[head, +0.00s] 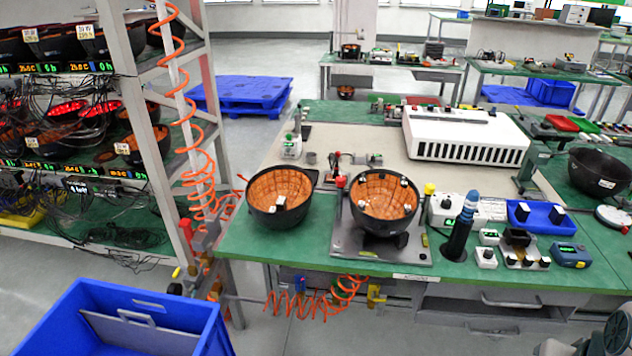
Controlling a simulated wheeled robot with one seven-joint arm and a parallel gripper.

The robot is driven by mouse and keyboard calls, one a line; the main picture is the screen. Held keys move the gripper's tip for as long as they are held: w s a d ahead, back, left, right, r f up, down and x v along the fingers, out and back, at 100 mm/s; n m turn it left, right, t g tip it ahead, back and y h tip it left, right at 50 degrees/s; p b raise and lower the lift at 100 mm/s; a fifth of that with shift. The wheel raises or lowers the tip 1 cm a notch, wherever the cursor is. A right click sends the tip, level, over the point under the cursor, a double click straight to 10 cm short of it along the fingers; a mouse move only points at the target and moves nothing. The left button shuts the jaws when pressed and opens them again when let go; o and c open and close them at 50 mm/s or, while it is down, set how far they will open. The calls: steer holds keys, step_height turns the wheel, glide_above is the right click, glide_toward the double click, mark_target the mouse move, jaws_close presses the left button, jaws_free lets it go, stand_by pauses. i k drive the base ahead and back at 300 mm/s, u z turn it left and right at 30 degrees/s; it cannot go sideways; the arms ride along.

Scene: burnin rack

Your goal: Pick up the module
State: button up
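No thing is marked as the module, so I cannot tell which one it is. A black bowl-shaped unit with an orange lining (281,196) sits on the green bench at the left, with small white pieces inside. A second such unit (384,203) sits on a grey metal plate (350,243) to its right, with several small white and dark pieces around its inside. Similar black units (50,142) fill the rack at the left.
A blue crate (215,325) stands on the floor at lower left. The rack's post (135,110) and coiled orange hoses flank the bench's left end. A white vented box (465,135), a dark blue-topped cylinder (462,228) and a blue tray (536,215) crowd the bench's right.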

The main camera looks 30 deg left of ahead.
mark_target(282, 204)
steer(key=u, duration=0.65)
steer(key=i, duration=0.85)
steer(key=u, duration=1.25)
steer(key=i, duration=0.2)
steer(key=u, duration=0.05)
